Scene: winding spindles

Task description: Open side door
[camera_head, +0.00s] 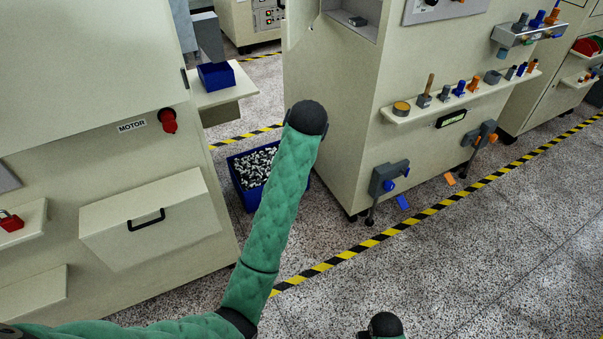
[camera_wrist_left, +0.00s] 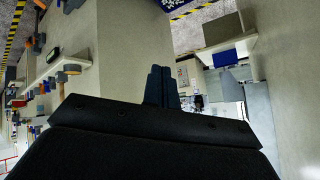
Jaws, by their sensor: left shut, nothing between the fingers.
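The centre machine's pale side wall (camera_head: 332,110) stands just beyond my left arm's end. A pale panel (camera_head: 299,28) shows at its upper left, beside an open recess; I cannot tell if this is the side door. In the left wrist view, the fingers of my left gripper (camera_wrist_left: 161,88) are together and empty, in the gap between two pale machine walls. In the head view that gripper is hidden beyond the black end of the green arm. Only a dark end of my right arm shows at the bottom; its gripper is out of view.
A blue bin of small metal parts (camera_head: 252,168) stands on the floor behind my left arm. A shelf with a blue box (camera_head: 216,76) juts into the gap. The left machine (camera_head: 105,85) has a drawer (camera_head: 153,219). Open floor (camera_head: 480,260) lies at the right.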

